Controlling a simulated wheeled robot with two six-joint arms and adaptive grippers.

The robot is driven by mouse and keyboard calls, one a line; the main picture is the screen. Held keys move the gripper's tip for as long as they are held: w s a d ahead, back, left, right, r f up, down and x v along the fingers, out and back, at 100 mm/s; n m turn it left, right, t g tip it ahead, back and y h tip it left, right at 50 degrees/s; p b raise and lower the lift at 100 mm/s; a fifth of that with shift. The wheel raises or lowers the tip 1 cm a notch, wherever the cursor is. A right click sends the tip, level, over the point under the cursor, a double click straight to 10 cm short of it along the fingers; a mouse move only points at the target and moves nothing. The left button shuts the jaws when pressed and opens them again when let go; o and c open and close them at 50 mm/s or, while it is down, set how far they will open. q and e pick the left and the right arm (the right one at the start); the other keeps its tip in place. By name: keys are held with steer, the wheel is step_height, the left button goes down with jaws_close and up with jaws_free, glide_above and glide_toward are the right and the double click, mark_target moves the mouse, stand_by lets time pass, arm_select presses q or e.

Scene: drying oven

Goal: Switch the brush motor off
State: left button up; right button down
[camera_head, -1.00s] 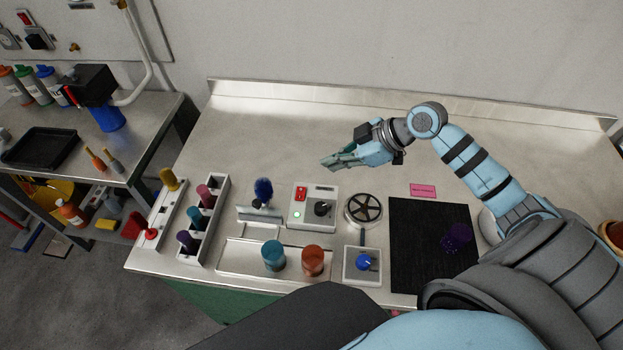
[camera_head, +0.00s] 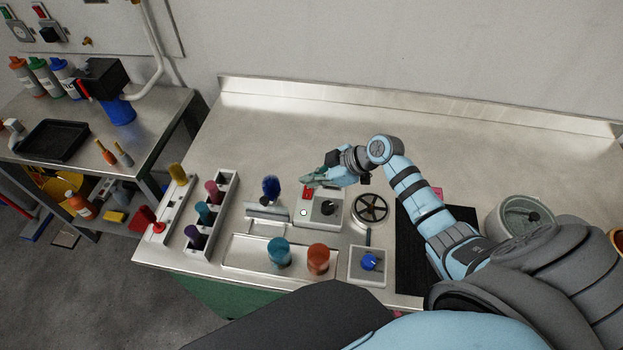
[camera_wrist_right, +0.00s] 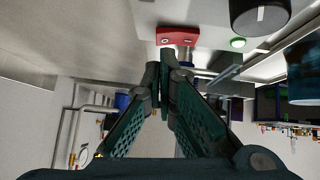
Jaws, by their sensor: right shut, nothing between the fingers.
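The white motor control box (camera_head: 318,219) stands on the steel bench. My left gripper is not in view.
A blue brush (camera_head: 271,187) stands left of the box, and a round black-spoked wheel (camera_head: 371,208) to its right. The bench behind is clear.

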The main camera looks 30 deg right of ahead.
steer(key=shift+d+f, duration=0.1)
steer(key=shift+f, duration=0.25)
